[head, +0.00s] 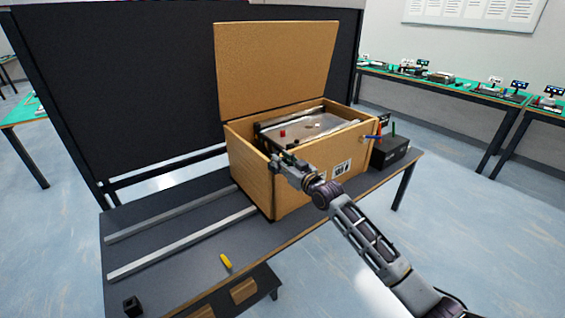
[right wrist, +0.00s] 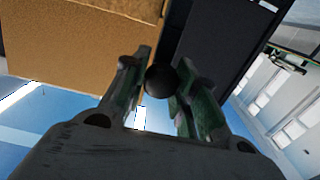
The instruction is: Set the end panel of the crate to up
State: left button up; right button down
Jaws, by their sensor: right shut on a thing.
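The tan crate (head: 307,196) stands on the dark table, its top open. A tall tan panel (head: 275,62) stands upright at its back. The crate's left end wall (head: 248,170) shows as an upright tan face; which part is the movable end panel I cannot tell for sure. My right gripper (head: 280,164) is at the crate's near left top corner. In the right wrist view its fingers (right wrist: 160,85) are shut on a round black knob (right wrist: 161,81), with a tan panel (right wrist: 75,45) behind to the left. My left gripper is not in view.
Inside the crate is a grey mini conveyor (head: 318,126) with a small red piece (head: 282,133). A black box (head: 390,152) stands right of the crate. Two grey rails (head: 180,245) and a yellow piece (head: 226,262) lie on the table at left. A black partition (head: 110,90) stands behind.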

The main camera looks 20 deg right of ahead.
jog(key=shift+d+r, duration=0.1)
jog(key=shift+r, duration=0.35)
jog(key=c, duration=1.1)
grip_release()
jog(key=shift+f, duration=0.15)
jog(key=shift+c, duration=0.2)
jog(key=shift+o, duration=0.2)
jog(key=shift+f, duration=0.1)
jog(key=shift+f, duration=0.1)
jog(key=v, duration=1.2)
